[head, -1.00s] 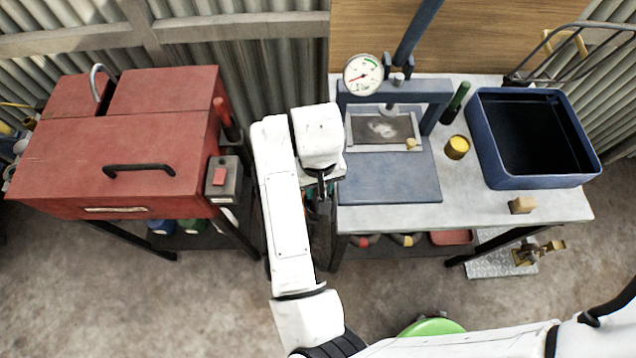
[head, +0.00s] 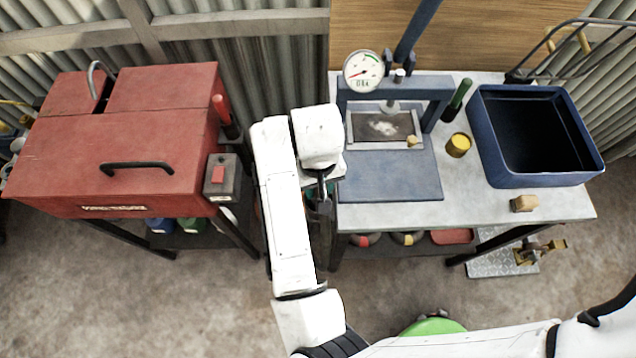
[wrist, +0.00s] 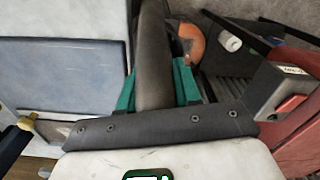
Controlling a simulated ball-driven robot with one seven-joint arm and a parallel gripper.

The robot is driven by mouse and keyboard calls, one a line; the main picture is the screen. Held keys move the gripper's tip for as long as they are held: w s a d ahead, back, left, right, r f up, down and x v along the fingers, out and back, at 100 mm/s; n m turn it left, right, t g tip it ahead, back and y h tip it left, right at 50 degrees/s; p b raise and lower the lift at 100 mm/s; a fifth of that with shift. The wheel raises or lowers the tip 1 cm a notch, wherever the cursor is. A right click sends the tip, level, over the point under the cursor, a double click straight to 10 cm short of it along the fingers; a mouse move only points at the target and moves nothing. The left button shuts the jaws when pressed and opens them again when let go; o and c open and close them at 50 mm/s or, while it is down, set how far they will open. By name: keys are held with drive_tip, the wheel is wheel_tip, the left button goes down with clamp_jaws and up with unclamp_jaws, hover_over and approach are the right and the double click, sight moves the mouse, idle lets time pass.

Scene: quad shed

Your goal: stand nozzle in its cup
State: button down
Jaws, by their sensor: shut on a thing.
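My gripper (head: 322,207) points down at the left edge of the workbench, beside the blue press plate. A small yellow cup-like cylinder (head: 458,146) stands on the bench right of the press, well apart from my gripper. I cannot tell whether it is the nozzle's cup.
The grey bench (head: 400,215) holds a press with a blue base plate (head: 385,185), a blue bin (head: 530,180), a wooden block (head: 523,204) and a green-topped upright tool (head: 458,97). A red cabinet (head: 110,160) with a switch box (head: 221,180) stands left, across a narrow gap.

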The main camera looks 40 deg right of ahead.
drive_tip(key=c, duration=1.1)
unclamp_jaws()
drive_tip(key=shift+o, duration=0.2)
drive_tip(key=shift+r, duration=0.1)
drive_tip(key=shift+r+p, duration=1.3)
drive_tip(key=shift+r, duration=4.1)
